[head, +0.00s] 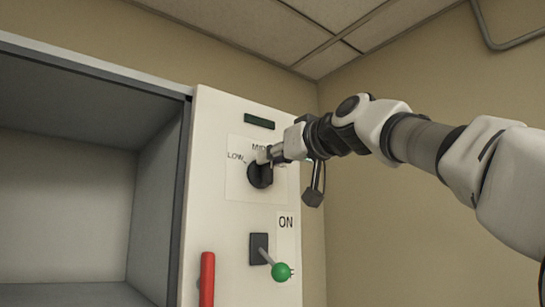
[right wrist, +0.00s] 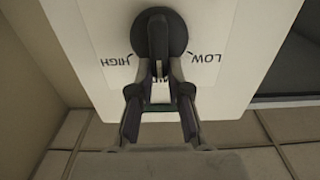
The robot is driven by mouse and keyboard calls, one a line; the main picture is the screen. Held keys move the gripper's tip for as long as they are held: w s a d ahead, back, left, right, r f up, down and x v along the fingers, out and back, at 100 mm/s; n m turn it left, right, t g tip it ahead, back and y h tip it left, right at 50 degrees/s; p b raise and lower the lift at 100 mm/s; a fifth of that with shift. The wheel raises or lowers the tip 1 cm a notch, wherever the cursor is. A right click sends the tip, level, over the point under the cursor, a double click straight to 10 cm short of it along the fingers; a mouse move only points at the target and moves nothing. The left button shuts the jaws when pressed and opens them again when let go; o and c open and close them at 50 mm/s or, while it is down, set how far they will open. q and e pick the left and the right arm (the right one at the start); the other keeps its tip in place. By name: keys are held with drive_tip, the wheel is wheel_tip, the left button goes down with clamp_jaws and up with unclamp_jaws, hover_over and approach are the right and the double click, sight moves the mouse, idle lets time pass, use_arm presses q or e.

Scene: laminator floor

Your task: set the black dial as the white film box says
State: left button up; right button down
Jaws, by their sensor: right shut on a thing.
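The black dial (head: 261,176) is on the white panel, with LOW to its left and MID above it in the head view. My right gripper (head: 264,155) reaches it from the right and covers part of it and the labels. In the right wrist view, the dial (right wrist: 167,30) sits between HIGH at left and LOW at right. There my right gripper (right wrist: 159,73) is shut on the dial's raised grip, which lies along the picture's vertical, between the two words. The white film box and my left gripper are not in view.
Below the dial, a lever with a green knob (head: 281,271) sticks out beside an ON label (head: 286,223). A red handle (head: 207,279) is at lower left. A dark display (head: 259,121) is above the dial. An open grey chamber (head: 75,190) lies left.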

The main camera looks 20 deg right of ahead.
drive_tip(key=shift+w+d+f+m+p, duration=0.1)
drive_tip(key=shift+d+f+m+p, duration=0.2)
drive_tip(key=shift+m, duration=1.7)
drive_tip(key=shift+w+d+f+m+p, duration=0.15)
drive_tip(key=shift+d+m, duration=0.25)
drive_tip(key=shift+m, duration=1.6)
drive_tip(key=shift+w+d+f+m+p, duration=0.1)
drive_tip(key=shift+d+m, duration=0.25)
drive_tip(key=shift+m, duration=1.65)
drive_tip(key=c, duration=1.2)
unclamp_jaws()
drive_tip(key=shift+o, duration=0.4)
drive_tip(key=shift+w+a+f, duration=0.1)
drive_tip(key=shift+w+f, duration=0.05)
drive_tip(key=shift+w, duration=0.15)
drive_tip(key=shift+s, duration=0.15)
